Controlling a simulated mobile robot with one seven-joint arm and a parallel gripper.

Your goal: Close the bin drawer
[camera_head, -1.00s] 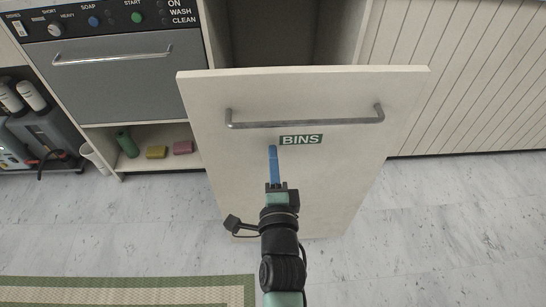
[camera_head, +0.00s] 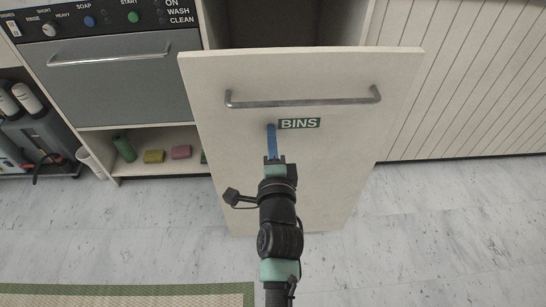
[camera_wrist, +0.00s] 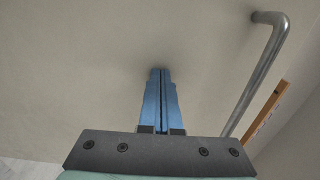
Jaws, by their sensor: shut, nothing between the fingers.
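The bin drawer (camera_head: 330,165) has a cream front with a grey bar handle (camera_head: 303,101) and a green BINS label (camera_head: 299,123). It stands out from the cabinet, with a dark opening behind its top edge. My gripper (camera_head: 271,127) is shut and empty, its blue fingertips at the drawer front just left of the label and below the handle. In the wrist view the blue fingers (camera_wrist: 161,72) are together and point at the cream front; they appear to touch it. The handle (camera_wrist: 262,75) shows at right there.
A dishwasher (camera_head: 115,85) with a control panel is at left. A shelf below it holds a green bottle (camera_head: 124,148) and sponges (camera_head: 154,156). Slatted panelling (camera_head: 460,75) is at right. A green-edged mat (camera_head: 130,292) lies on the otherwise clear floor at front left.

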